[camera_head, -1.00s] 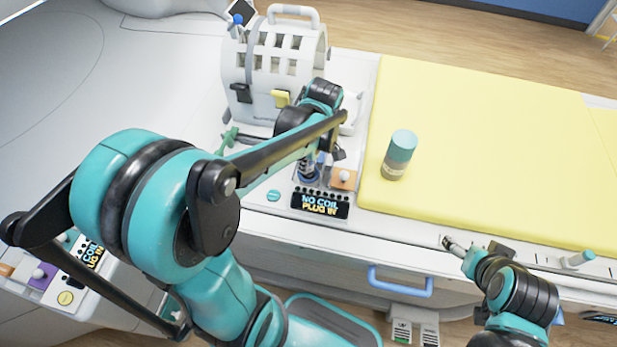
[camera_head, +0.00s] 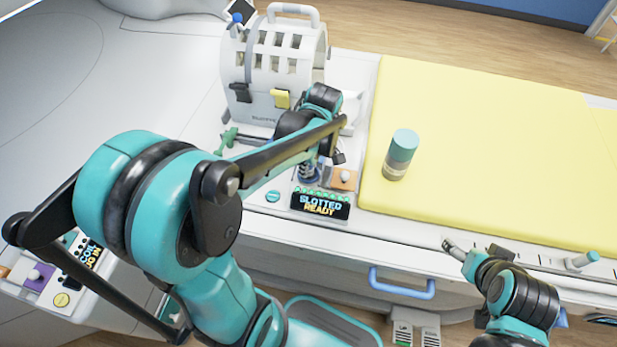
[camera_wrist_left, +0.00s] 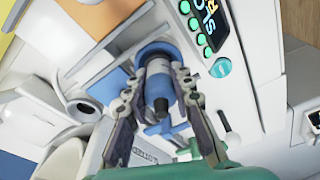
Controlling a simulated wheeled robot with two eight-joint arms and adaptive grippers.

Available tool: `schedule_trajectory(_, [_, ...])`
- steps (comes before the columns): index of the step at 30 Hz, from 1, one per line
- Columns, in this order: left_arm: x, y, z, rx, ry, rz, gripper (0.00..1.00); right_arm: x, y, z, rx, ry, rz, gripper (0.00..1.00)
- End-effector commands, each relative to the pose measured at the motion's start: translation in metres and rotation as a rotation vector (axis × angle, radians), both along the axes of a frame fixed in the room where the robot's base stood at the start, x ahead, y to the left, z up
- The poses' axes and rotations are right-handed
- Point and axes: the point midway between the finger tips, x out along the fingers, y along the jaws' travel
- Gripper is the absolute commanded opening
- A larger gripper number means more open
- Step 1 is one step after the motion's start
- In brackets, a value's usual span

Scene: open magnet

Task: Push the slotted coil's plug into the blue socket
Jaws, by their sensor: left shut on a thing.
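The slotted coil (camera_head: 272,70), a white slotted shell with a handle on top, stands at the back left of the table. Its blue-grey plug (camera_wrist_left: 158,85) is between the fingers of my left gripper (camera_wrist_left: 165,78) in the left wrist view, its far end at the blue socket (camera_wrist_left: 157,50). How deep it sits I cannot tell. In the head view my arm hides most of the plug, and a bit of the blue socket (camera_head: 309,176) shows. The display (camera_head: 320,203) reads "SLOTTED READY" under lit green lights. My right gripper (camera_head: 449,245) is at the table's front edge, its fingers too small to judge.
A teal-capped bottle (camera_head: 400,155) stands on the yellow mat (camera_head: 490,140). An orange pad (camera_head: 344,179) is right of the socket, and a teal button (camera_head: 273,196) is left of the display. A blue drawer handle (camera_head: 402,285) is below the table edge.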

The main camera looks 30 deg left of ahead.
Motion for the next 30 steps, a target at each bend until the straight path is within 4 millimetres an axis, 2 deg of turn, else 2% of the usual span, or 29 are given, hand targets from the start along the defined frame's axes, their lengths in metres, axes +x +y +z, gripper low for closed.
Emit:
schedule_trajectory(4, [0.000,0.000,0.000,0.000,0.000,0.000,0.00,0.000,0.000,0.000,0.000,0.000,0.000,0.79])
schedule_trajectory(5, [0.000,0.000,0.000,0.000,0.000,0.000,0.31,0.000,0.000,0.000,0.000,0.000,0.000,0.79])
schedule_trajectory(6, [0.000,0.000,0.000,0.000,0.000,0.000,0.41,0.000,0.000,0.000,0.000,0.000,0.000,0.79])
schedule_trajectory(7, [0.000,0.000,0.000,0.000,0.000,0.000,0.47,0.000,0.000,0.000,0.000,0.000,0.000,0.79])
schedule_trajectory(16, [0.000,0.000,0.001,0.000,0.000,0.000,0.47,0.000,0.000,0.000,0.000,0.000,0.000,0.79])
schedule_trajectory(20, [0.000,-0.002,0.011,0.000,0.000,0.000,0.47,0.000,0.000,0.000,0.000,0.000,0.000,0.79])
schedule_trajectory(30, [-0.002,-0.012,0.081,0.000,0.000,-0.002,0.47,0.000,0.000,0.000,0.000,0.000,0.000,0.79])
